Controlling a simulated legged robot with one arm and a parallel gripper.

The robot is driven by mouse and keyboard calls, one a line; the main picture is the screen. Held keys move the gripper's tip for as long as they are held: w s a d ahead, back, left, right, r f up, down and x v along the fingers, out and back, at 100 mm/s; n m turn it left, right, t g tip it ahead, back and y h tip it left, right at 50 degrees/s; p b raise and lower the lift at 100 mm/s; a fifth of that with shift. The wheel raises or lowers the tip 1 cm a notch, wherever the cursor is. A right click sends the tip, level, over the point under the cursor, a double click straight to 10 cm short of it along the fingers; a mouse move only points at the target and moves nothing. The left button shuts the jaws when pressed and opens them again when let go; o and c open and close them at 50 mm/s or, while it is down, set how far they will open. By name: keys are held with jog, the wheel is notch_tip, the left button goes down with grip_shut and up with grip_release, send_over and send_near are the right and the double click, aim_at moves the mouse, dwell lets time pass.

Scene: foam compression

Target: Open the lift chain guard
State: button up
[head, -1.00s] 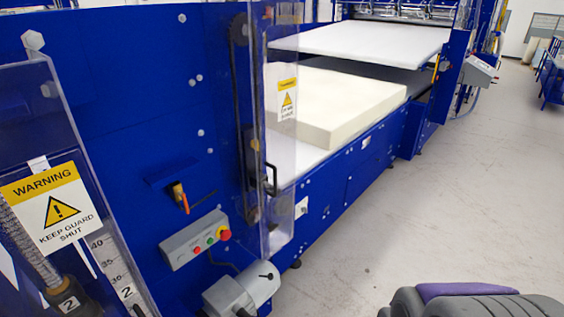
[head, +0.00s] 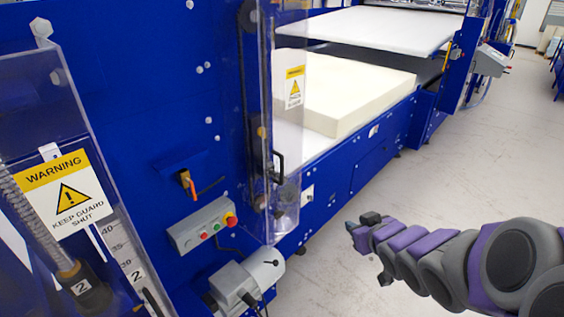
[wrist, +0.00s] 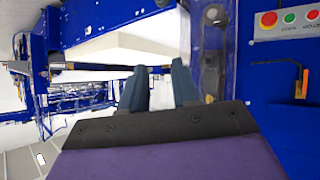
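The lift chain guard (head: 288,100) is a clear upright panel with a yellow warning label, over a vertical chain on the blue machine. It looks closed. Its black handle (head: 277,168) is on the lower part.
A second clear guard (head: 75,120) marked "keep guard shut" is at the left. A foam block (head: 345,95) lies on the machine bed. The floor at right is clear.

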jog(key=w+a+r+n+t+y, duration=0.1)
jog(key=w+a+r+t+y, duration=0.1)
jog(key=a+y, duration=0.2)
jog(key=n+y+p, duration=0.2)
jog(key=y, duration=0.3)
send_near(283, 164)
jog(key=shift+t, duration=0.3)
jog(key=x, duration=1)
jog(key=shift+w+a+f, duration=0.25)
jog(key=shift+a, duration=0.05)
jog(key=shift+c, duration=0.4)
grip_shut()
